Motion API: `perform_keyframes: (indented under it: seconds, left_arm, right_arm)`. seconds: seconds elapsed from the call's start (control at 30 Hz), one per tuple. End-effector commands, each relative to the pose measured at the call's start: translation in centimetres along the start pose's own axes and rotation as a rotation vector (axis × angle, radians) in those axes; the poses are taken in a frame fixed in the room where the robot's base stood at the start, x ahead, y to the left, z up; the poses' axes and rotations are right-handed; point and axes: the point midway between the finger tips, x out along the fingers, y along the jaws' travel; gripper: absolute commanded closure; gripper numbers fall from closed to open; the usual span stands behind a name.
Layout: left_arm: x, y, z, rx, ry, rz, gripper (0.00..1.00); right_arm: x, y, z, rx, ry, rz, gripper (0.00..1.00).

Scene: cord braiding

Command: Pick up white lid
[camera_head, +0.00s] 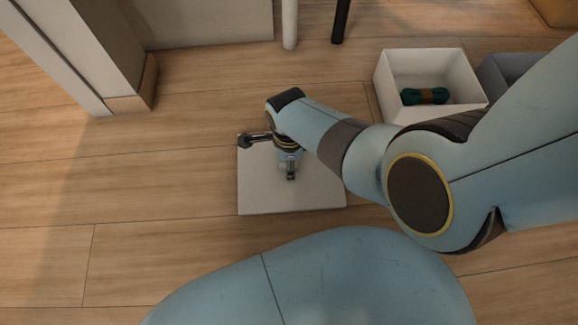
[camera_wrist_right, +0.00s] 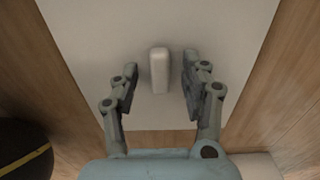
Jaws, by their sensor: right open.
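The white lid (camera_head: 258,198) is a flat, pale square lying level in the middle of the head view, over the wooden floor. In the right wrist view the lid (camera_wrist_right: 90,30) fills much of the picture, with a small white block-like handle (camera_wrist_right: 159,72) standing at its middle. My right gripper (camera_head: 290,174) is above the lid, pointing down. In the right wrist view the gripper (camera_wrist_right: 161,80) is open, one finger on each side of the handle, with a gap on both sides. My right arm hides the lid's upper right part. My left gripper is not in view.
A white open box (camera_head: 394,100) holding a dark green cord bundle (camera_head: 412,97) stands at the upper right, beside a grey box (camera_head: 493,72). White and black legs (camera_head: 289,25) stand at the back. The floor left of the lid is clear.

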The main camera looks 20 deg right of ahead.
Motion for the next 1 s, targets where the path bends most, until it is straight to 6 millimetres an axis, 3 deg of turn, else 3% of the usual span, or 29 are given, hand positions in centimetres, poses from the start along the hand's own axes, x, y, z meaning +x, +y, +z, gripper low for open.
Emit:
perform_keyframes:
  seconds: [0.17, 0.53, 1.0]
  left_arm:
    - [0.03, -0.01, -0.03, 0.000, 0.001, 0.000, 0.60]
    - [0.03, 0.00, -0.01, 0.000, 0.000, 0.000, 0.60]
    - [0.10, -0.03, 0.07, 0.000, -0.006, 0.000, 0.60]
  right_arm:
    - [-0.06, -0.06, 0.04, 0.000, -0.001, -0.001, 0.54]
    - [-0.05, -0.04, 0.02, 0.000, 0.000, -0.001, 1.00]
    - [-0.16, -0.08, 0.03, 0.000, -0.001, -0.001, 1.00]
